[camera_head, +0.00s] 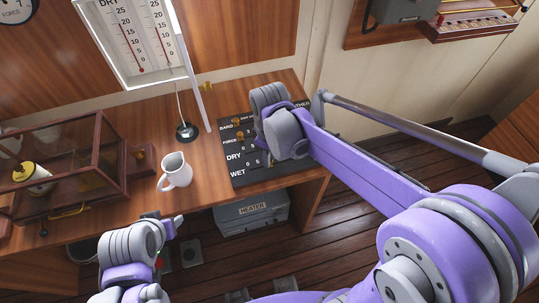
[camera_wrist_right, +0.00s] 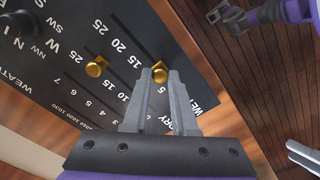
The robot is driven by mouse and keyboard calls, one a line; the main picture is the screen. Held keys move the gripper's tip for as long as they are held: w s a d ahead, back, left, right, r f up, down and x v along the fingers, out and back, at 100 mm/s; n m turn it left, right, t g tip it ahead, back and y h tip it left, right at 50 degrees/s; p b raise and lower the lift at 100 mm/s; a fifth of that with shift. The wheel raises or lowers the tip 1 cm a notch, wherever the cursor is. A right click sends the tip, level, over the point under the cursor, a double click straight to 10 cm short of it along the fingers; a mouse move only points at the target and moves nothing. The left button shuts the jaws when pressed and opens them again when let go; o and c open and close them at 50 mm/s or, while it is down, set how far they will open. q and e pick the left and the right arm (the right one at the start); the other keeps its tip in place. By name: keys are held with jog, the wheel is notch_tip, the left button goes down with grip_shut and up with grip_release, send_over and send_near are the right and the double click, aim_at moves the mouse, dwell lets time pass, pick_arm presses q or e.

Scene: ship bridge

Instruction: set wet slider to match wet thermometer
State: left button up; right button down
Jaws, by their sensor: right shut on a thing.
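The weather panel (camera_head: 262,180) is a dark board on the desk with rows marked BARO, FORCE, DRY and WET. In the right wrist view, the wet slider's brass knob (camera_wrist_right: 159,71) is at my right gripper's (camera_wrist_right: 162,77) fingertips, which are shut on it. In the head view my right arm hides that knob. The wet thermometer (camera_head: 160,35) is the right tube in the white frame, with a wick running down to a small cup (camera_head: 187,131). Its liquid level is hard to read. My left gripper (camera_head: 175,222) is in front of the desk, away from the panel.
Another brass knob (camera_wrist_right: 97,66) sits beside the wet one on the panel. A white mug (camera_head: 176,172) and a glass-sided case (camera_head: 75,170) stand to the left of the panel. A grey heater box (camera_head: 250,212) is below the desk.

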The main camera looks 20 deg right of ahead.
jog(key=shift+d, duration=1.6)
jog(key=c, duration=0.7)
grip_release()
notch_tip(320, 180, up, 11)
jog(key=shift+f, duration=0.1)
jog(key=s+d+f+m+t, duration=0.1)
jog(key=s+f+m+t, duration=0.1)
jog(key=s+f+m, duration=0.1)
jog(key=s+d+f+m+t, duration=0.1)
jog(key=s+f+m+t, duration=0.1)
jog(key=s, duration=0.3)
jog(key=s+d+f+m+t, duration=0.1)
jog(key=s+f+m, duration=0.2)
jog(key=s+m, duration=0.1)
jog(key=shift+s+d+f+t, duration=0.2)
jog(key=shift+d+f+t, duration=0.05)
jog(key=shift+f+t, duration=0.15)
